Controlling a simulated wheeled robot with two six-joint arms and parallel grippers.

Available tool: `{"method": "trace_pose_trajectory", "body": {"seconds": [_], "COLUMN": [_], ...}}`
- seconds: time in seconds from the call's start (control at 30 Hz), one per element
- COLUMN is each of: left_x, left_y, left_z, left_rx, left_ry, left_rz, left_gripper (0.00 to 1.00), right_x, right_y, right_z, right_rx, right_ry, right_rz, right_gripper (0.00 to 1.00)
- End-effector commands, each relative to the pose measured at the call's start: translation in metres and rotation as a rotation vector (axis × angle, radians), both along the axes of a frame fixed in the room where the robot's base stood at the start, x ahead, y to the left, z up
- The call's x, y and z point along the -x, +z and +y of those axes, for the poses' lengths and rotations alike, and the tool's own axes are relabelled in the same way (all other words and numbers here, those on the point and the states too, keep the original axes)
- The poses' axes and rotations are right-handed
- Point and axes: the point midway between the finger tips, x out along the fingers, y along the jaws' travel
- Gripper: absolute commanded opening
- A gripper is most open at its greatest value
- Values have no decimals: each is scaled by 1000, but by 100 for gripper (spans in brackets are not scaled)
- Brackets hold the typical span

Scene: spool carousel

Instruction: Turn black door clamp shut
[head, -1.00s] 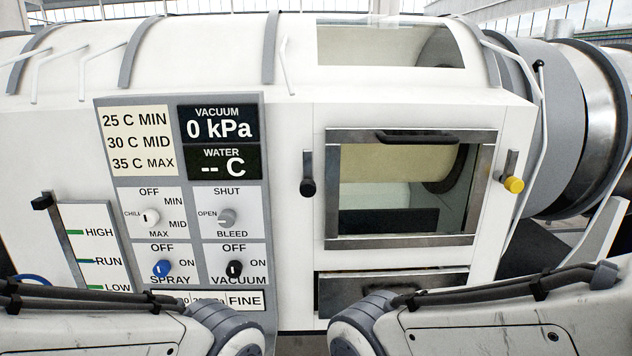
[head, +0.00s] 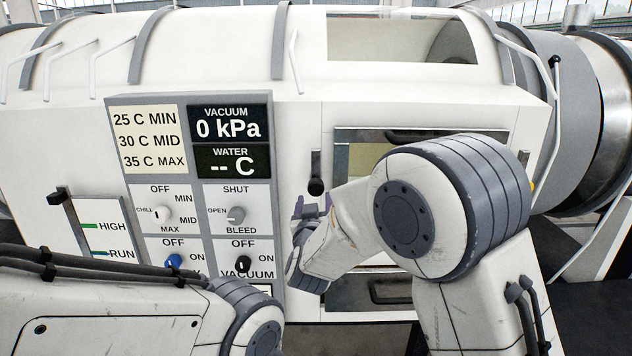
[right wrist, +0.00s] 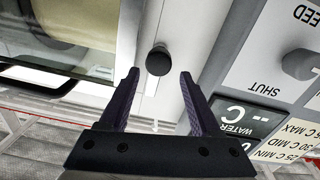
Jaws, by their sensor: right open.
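The black door clamp (head: 316,186) is a dark upright bar with a round black knob at its lower end, on the white panel left of the door. My right gripper (head: 313,202) is just below the knob in the head view, partly hidden by its own wrist. In the right wrist view, the black knob (right wrist: 158,61) stands just beyond the tips and between the two fingers of the open, empty gripper (right wrist: 160,75). The framed window door (head: 345,135) is largely hidden behind my right arm. My left gripper is out of view.
The control panel with knobs (head: 112,175) is close on the left of the clamp. A yellow-knobbed clamp (head: 532,187) is mostly hidden behind my right arm. A metal drawer (head: 345,291) lies below the door.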

Motion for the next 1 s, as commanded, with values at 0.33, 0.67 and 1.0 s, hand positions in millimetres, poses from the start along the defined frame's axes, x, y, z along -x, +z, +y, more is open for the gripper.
{"method": "trace_pose_trajectory", "body": {"seconds": [0.33, 0.67, 1.0], "left_x": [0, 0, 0], "left_y": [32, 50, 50], "left_z": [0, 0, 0], "left_rx": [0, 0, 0], "left_ry": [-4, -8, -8], "left_rz": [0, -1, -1], "left_gripper": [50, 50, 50], "right_x": [-57, -98, -102], "right_y": [5, 2, 1], "right_z": [-5, -5, -5], "right_rx": [2, 2, 1], "right_ry": [-8, -4, -2], "right_rz": [-3, -3, -3], "right_gripper": [64, 64, 64]}}
